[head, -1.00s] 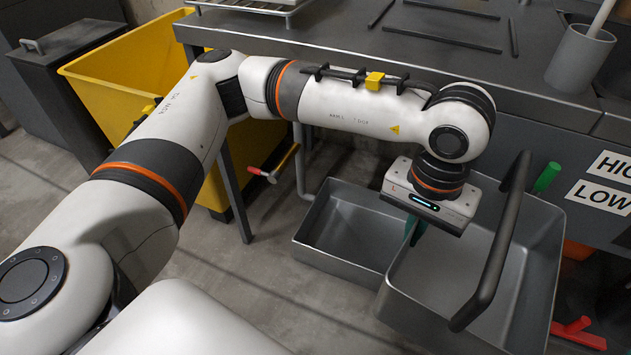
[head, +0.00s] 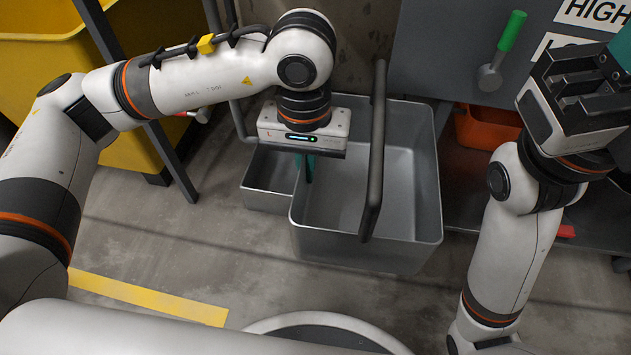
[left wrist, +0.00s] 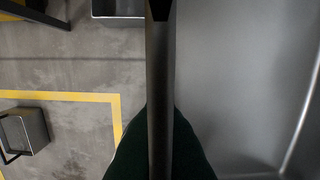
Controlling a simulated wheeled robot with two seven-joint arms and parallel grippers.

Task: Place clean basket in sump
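The basket (head: 410,180) is a large grey metal bin with a dark bar handle (head: 376,150) across its top. My left gripper (head: 305,168), with teal fingers, is shut on its left rim. The left wrist view shows this rim (left wrist: 160,100) running between the dark green fingers, with the basket's inside (left wrist: 240,80) to the right. The basket hangs above the floor. The sump appears to be the smaller grey tub (head: 265,180), behind and left of the basket, which partly hides it. My right gripper (head: 610,75) is raised at the right edge, its fingertips cut off.
A yellow bin (head: 40,90) stands at left behind a dark table leg. A green-handled valve (head: 505,50) is on the grey panel, with an orange container (head: 485,127) below. The left wrist view shows a grey box with a handle (left wrist: 25,130) inside yellow floor lines. Floor in front is open.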

